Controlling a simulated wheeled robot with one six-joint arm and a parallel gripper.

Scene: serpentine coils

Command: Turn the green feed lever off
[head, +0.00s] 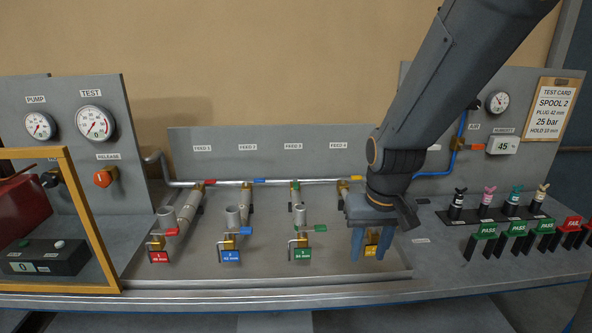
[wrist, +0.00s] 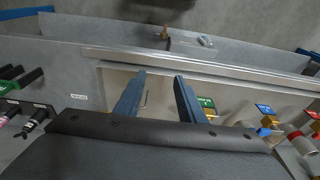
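The green feed lever (head: 295,186) is small and sits on the pipe under the FEED 3 label. It points across the pipe toward the front, while the red, blue and yellow ones lie along it. A second green handle (head: 320,228) is on the front valve above the green tag (head: 303,254); this tag also shows in the wrist view (wrist: 206,102). My gripper (head: 370,256) is open, pointing down at the front of the fourth station, right of the green one. Its two blue fingers also show apart in the wrist view (wrist: 157,76). The fourth valve is mostly hidden behind it.
The red feed lever (head: 210,181), blue feed lever (head: 259,180) and yellow feed lever (head: 356,178) share the pipe. Upright stubs stand at the front stations. A yellow-framed guard (head: 86,220) is at left. Black clips and PASS tags (head: 485,231) stand at right.

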